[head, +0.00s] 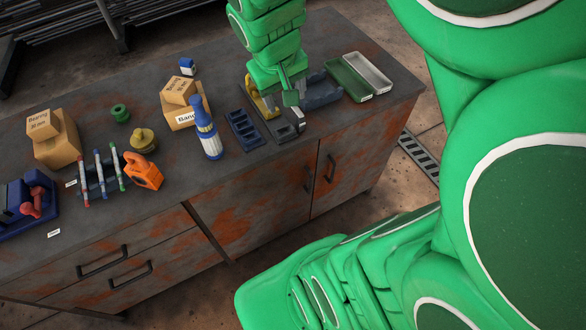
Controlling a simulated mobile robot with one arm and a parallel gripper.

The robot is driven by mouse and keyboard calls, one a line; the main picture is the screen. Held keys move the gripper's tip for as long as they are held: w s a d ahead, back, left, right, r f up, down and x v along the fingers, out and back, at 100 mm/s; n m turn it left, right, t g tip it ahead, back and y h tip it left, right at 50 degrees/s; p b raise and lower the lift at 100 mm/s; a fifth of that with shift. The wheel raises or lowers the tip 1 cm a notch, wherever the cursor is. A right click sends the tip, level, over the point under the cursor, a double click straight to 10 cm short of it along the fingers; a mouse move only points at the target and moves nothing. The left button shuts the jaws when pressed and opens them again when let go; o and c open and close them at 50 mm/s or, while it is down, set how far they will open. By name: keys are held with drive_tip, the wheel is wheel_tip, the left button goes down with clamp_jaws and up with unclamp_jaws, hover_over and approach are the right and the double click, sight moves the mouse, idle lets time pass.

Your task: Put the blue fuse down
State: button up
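My gripper (286,100) is low over the right part of the worktop, above a dark grey holder (270,123). Its fingers are small and partly hidden by my green wrist, so I cannot tell whether they are open or shut. I cannot make out a blue fuse for certain at or near the fingers. A dark blue slotted rack (243,128) lies just left of the holder. A yellow part (262,102) shows beside the gripper, on its left.
A blue-grey tray (320,92) and green and silver trays (368,74) lie to the right. A blue-white bottle (206,132) stands left of the rack. Further left are an orange clamp (144,171), markers (101,175), cardboard boxes (54,142) and a blue vise (28,204).

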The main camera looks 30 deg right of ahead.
drive_tip(key=s+a+g+y, duration=0.1)
drive_tip(key=s+a, duration=0.2)
drive_tip(key=s, duration=0.5)
drive_tip(key=s+a+g+y, duration=0.1)
drive_tip(key=s+a, duration=0.3)
drive_tip(key=s, duration=0.4)
drive_tip(key=shift+s+g, duration=0.3)
drive_tip(key=shift+g, duration=0.4)
drive_tip(key=shift+a+f, duration=0.1)
drive_tip(key=shift+f, duration=0.05)
